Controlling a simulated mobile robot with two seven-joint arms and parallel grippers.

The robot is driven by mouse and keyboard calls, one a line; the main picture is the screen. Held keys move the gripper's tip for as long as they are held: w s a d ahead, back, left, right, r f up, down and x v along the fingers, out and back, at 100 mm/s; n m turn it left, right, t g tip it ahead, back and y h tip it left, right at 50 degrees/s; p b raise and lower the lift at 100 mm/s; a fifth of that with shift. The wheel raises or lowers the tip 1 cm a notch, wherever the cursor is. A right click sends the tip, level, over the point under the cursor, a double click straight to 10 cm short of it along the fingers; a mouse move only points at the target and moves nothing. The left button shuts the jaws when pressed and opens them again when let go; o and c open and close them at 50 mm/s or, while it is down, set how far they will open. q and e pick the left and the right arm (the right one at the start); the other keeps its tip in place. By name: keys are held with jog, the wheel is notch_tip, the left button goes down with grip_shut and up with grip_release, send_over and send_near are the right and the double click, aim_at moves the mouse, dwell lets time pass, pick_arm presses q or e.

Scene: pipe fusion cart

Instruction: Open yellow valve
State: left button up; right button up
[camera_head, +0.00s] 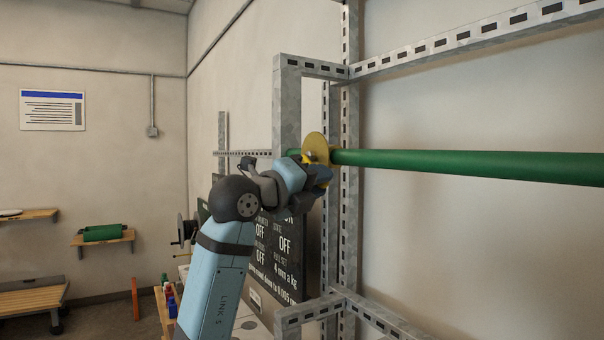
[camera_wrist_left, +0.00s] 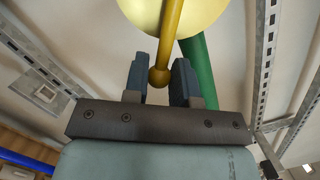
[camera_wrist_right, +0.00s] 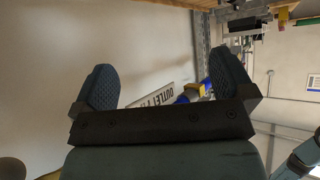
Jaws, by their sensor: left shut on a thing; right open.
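In the left wrist view, the valve's disc (camera_wrist_left: 190,12) has a darker yellow lever (camera_wrist_left: 172,42) ending in a ball. My left gripper (camera_head: 318,172) is at the valve in the head view, and its arm hides part of it. In the left wrist view, the left gripper (camera_wrist_left: 160,76) is shut on the lever near its ball end. My right gripper (camera_wrist_right: 164,82) is open and empty. It is not in the head view.
A perforated metal frame (camera_head: 287,105) stands around the valve. A black panel with white text (camera_head: 285,262) hangs below the left gripper. In the right wrist view, an outlet sign (camera_wrist_right: 158,100) and a blue and yellow part (camera_wrist_right: 192,92) lie beyond the fingers.

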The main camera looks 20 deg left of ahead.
pick_arm(q)
jog(key=shift+s+d+r+n, duration=0.15)
jog(key=shift+r+n, duration=0.15)
jog(key=shift+n, duration=0.25)
jog(key=shift+s+d+r+n, duration=0.1)
jog(key=shift+r+n, duration=0.2)
jog(key=shift+n, duration=0.25)
jog(key=shift+s+d+r+n+y, duration=0.1)
jog(key=shift+d+r+n+y, duration=0.1)
jog(key=shift+r+n+y, duration=0.65)
jog(key=shift+f+n+h, duration=0.2)
jog(key=shift+n+h, duration=0.15)
jog(key=shift+r, duration=0.1)
jog(key=shift+s+r+n+g, duration=0.1)
jog(key=shift+r+n+g, duration=0.4)
jog(key=shift+n, duration=0.6)
jog(key=shift+r, duration=0.2)
